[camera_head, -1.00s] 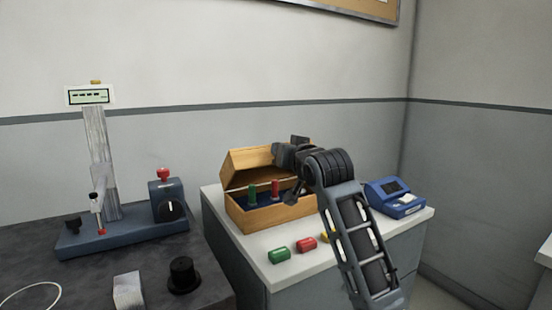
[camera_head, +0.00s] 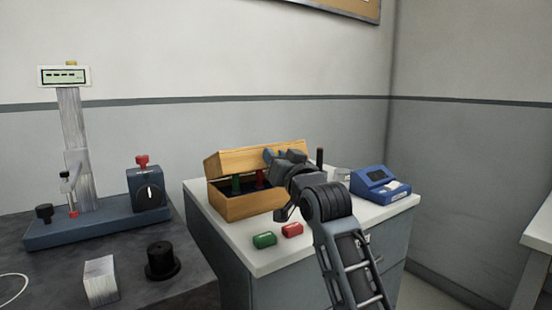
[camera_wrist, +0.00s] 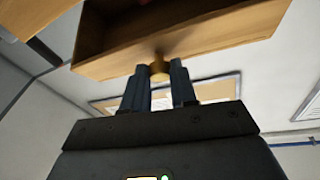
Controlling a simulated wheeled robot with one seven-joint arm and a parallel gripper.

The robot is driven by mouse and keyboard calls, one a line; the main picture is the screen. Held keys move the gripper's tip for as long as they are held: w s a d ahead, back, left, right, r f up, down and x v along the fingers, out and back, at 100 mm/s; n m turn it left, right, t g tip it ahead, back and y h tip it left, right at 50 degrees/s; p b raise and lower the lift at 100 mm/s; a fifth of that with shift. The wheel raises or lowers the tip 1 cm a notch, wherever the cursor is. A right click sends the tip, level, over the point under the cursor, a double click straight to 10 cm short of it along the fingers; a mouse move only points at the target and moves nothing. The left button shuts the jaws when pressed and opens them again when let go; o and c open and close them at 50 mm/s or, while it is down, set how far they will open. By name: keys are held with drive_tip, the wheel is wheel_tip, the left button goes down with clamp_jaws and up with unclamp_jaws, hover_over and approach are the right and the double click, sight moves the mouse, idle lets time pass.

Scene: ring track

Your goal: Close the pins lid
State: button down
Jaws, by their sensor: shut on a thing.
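The wooden pins box (camera_head: 240,207) stands on the white-topped cabinet, its hinged lid (camera_head: 238,161) partly lowered and tilted over it, with a gap at the front. A green pin (camera_head: 236,185) and a red pin (camera_head: 260,178) stand inside. My gripper (camera_wrist: 158,74) is shut on the small brass knob (camera_wrist: 158,66) at the lid's edge, as the wrist view shows. In the head view my gripper (camera_head: 278,157) is at the lid's right part, and my arm hides the box's right end.
A green piece (camera_head: 264,240) and a red piece (camera_head: 292,230) lie in front of the box. A blue device (camera_head: 379,186) stands to the right. A dark cylinder (camera_head: 320,158) stands behind my arm. A blue gauge stand (camera_head: 100,222) is on the left bench.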

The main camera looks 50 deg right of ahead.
drive_tip(key=shift+d+f, duration=0.15)
drive_tip(key=shift+f, duration=0.2)
drive_tip(key=c, duration=1.2)
unclamp_jaws()
drive_tip(key=o, duration=0.3)
drive_tip(key=shift+r, duration=0.15)
drive_tip(key=v, duration=0.7)
drive_tip(key=shift+s+a, duration=0.25)
drive_tip(key=shift+s, duration=0.1)
